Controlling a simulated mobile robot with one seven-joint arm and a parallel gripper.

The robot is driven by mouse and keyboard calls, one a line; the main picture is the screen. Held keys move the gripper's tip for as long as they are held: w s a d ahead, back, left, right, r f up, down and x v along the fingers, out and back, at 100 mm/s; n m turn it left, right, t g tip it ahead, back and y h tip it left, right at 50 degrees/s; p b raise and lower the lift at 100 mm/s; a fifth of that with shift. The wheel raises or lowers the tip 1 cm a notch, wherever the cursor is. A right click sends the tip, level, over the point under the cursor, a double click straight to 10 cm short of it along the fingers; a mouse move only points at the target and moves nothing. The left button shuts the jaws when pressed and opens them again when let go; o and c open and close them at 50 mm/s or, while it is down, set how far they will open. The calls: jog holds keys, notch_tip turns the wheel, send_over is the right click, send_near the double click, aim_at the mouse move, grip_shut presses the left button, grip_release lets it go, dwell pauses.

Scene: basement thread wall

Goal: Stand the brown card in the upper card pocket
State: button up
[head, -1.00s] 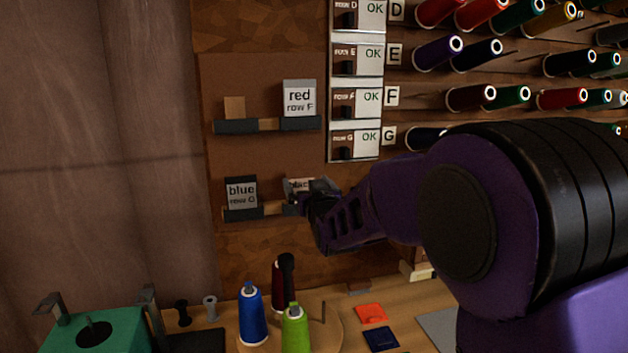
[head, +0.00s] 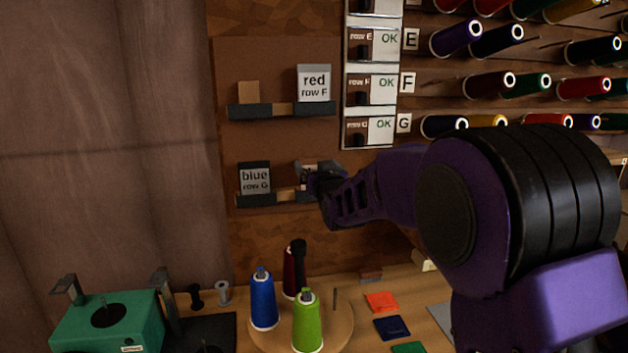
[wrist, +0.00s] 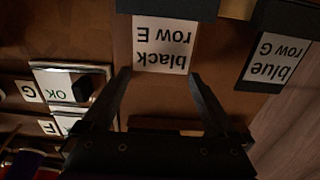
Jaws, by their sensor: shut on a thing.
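My gripper (wrist: 158,78) is shut on a white card reading "black row E" (wrist: 162,45), with a finger at each side edge. The card shows upside down in the wrist view, its lower edge at the dark lower right pocket (wrist: 168,8); I cannot tell how deep it sits. In the head view my gripper (head: 312,178) hides most of this card. No card labelled brown shows. A plain tan-brown piece (head: 249,92) stands at the upper left pocket (head: 250,112). A "red row F" card (head: 314,82) stands in the upper right pocket (head: 308,109).
A "blue row G" card (head: 255,178) stands in the lower left pocket (head: 256,200). Switch panels (head: 370,88) and thread spools (head: 488,85) are at the right. Blue (head: 263,302) and green (head: 307,325) cones and a green box (head: 108,322) stand below.

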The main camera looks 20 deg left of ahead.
jog(key=shift+r+p, duration=0.8)
jog(key=shift+r, duration=1.7)
